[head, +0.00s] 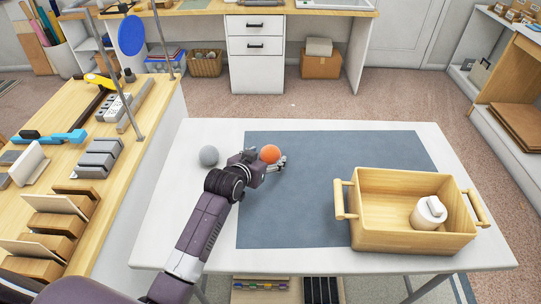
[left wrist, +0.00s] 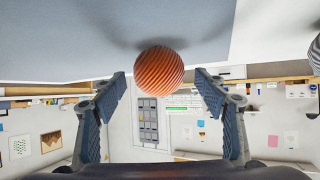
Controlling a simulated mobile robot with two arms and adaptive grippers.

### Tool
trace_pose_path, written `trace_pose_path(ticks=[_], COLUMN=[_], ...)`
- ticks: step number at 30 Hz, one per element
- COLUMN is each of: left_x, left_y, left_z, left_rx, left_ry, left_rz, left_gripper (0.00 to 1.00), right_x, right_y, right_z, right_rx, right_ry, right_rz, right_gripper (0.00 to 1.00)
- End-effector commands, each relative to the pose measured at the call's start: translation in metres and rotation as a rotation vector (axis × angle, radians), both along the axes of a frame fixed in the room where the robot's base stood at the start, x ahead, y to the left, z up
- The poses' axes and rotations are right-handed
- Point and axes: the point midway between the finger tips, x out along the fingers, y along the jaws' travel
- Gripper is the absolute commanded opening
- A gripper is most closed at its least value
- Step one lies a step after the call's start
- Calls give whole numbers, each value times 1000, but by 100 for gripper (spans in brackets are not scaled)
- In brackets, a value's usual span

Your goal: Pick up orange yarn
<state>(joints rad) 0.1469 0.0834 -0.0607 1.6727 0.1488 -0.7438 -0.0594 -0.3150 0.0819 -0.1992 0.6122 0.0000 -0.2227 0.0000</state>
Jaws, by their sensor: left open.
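The orange yarn (head: 270,153) is a ball on the grey-blue mat (head: 300,220) of the white table, near its back edge. In the left wrist view the ridged yarn ball (left wrist: 159,68) shows in the gap between the fingertips, with clear space on both sides. My left gripper (head: 279,163) is right at the yarn, its fingers spread and holding nothing. How far the yarn sits between the fingers I cannot tell. My right gripper is not in view.
A grey yarn ball (head: 208,155) lies left of my left gripper on the white tabletop (head: 180,215). A wooden tray (head: 400,243) with handles holds a white roll (head: 428,214) at the right. The middle of the mat is clear. A cluttered wooden bench (head: 150,130) stands at the left.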

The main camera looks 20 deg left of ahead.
Motion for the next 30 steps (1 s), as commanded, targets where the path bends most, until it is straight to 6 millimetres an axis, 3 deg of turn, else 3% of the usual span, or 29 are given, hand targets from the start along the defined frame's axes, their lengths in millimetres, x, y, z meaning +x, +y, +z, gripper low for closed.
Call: trace_pose_path(ticks=[9, 17, 27, 30], left_x=[26, 27, 27, 27], left_y=[-5, -5, -5, -5], left_z=[-16, -17, -17, -17], left_rx=[0, 1, 1, 1], left_ry=[0, 0, 1, 0], left_rz=[0, 0, 0, 0], left_gripper=[66, 66, 30, 28], right_x=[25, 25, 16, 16], right_y=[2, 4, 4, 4], right_z=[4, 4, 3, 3], right_rx=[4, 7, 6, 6], right_ry=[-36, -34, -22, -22], right_rz=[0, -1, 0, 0], right_gripper=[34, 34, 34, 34])
